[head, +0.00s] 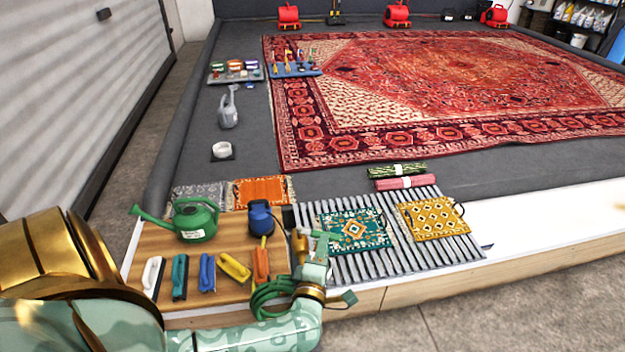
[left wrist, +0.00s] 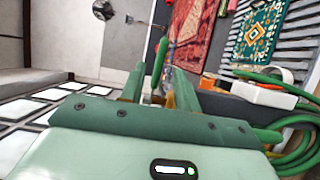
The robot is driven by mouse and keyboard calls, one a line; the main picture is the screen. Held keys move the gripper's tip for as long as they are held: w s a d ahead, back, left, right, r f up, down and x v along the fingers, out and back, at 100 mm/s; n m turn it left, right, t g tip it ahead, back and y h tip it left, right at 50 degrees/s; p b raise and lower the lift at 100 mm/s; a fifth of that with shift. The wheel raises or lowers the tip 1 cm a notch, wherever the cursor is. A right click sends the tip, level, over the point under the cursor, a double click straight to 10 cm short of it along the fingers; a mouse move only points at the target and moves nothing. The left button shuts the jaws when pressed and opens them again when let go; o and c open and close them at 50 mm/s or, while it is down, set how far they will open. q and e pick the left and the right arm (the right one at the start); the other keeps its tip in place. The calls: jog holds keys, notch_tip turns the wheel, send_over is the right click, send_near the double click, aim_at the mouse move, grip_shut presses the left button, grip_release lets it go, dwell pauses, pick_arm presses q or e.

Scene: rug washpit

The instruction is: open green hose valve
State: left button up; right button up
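My left gripper (head: 318,246) is at the front edge of the wooden board, beside a coiled green hose (head: 272,292). In the left wrist view, its two green fingers (left wrist: 157,88) stand apart. A slim green bar (left wrist: 159,60), which looks like the valve lever, rises between them, with gaps showing on both sides. An orange-brass part shows low behind the fingers; the rest of the valve is hidden. The hose coil also shows at the right of the left wrist view (left wrist: 296,150). My right gripper is not in view.
The wooden board (head: 150,240) holds a green watering can (head: 195,220), a blue sprayer (head: 261,218) and several brushes. A slatted rack (head: 375,262) with two small rugs lies right of my gripper. A large red rug (head: 420,85) covers the pit floor.

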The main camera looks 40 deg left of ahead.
pick_arm(q)
jog(key=p+v, duration=0.1)
jog(key=v, duration=1)
jog(key=shift+s+d+p, duration=0.2)
jog(key=shift+s+p, duration=0.1)
jog(key=shift+s, duration=0.05)
